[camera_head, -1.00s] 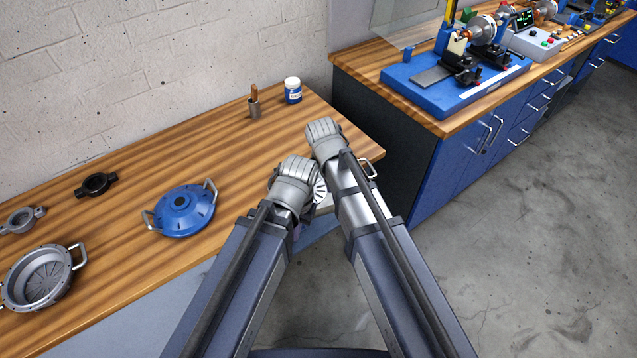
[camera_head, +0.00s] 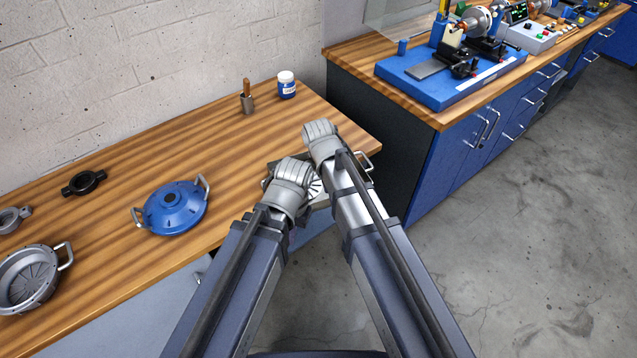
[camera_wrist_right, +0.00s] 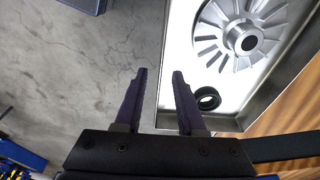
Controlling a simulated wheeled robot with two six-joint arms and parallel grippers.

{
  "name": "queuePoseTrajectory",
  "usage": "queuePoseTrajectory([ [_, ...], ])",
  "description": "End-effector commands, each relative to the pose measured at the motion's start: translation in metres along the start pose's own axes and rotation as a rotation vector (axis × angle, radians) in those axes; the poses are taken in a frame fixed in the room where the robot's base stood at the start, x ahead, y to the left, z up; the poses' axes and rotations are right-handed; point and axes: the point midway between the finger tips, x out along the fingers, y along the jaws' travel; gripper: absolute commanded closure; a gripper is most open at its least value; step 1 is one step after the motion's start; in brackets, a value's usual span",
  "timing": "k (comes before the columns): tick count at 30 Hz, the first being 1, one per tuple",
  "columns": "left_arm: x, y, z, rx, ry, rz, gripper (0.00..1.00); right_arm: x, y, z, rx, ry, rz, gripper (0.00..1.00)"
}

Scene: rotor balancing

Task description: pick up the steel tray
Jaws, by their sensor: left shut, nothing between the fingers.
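The steel tray (camera_head: 321,202) is at the table's right end and mostly hidden behind my arms in the head view. A handle shows at its right side. In the right wrist view the tray (camera_wrist_right: 193,72) holds a bladed metal wheel (camera_wrist_right: 240,38) and a black ring (camera_wrist_right: 207,98). My right gripper (camera_wrist_right: 160,73) is open and empty, its fingers apart at the tray's side wall, one on either side of it in the picture. I cannot tell if they touch it. My left gripper (camera_head: 292,178) is over the tray's left part, shut and empty; its fingertips are hidden.
A blue lidded housing (camera_head: 175,208), a grey round housing (camera_head: 28,280) and a black ring with lugs (camera_head: 84,183) lie left on the table. A blue-white jar (camera_head: 286,85) and a small cup (camera_head: 248,103) stand behind. A blue cabinet bench (camera_head: 450,160) stands right.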

Motion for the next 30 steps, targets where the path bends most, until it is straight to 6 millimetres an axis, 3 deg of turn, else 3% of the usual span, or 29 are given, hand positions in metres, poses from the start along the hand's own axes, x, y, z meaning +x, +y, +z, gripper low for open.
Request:
queuePoseTrajectory([
  [1,0.013,0.001,-0.001,0.0,0.0,0.0,1.0,0.013,0.0,0.0,0.0,0.0,0.0,0.61],
  [7,0.035,0.003,-0.002,0.0,0.0,0.0,1.0,0.036,0.0,-0.002,-0.001,0.0,0.0,0.61],
  [17,0.036,0.003,-0.002,0.0,0.0,0.0,1.0,0.037,0.0,-0.002,0.0,0.0,0.0,0.62],
  [27,0.036,0.003,-0.002,0.0,0.0,0.0,1.0,0.037,0.0,-0.002,0.0,0.0,0.0,1.0],
  [30,0.036,0.003,-0.002,0.0,0.0,0.0,1.0,0.037,0.0,-0.002,0.0,0.0,0.0,1.0],
])
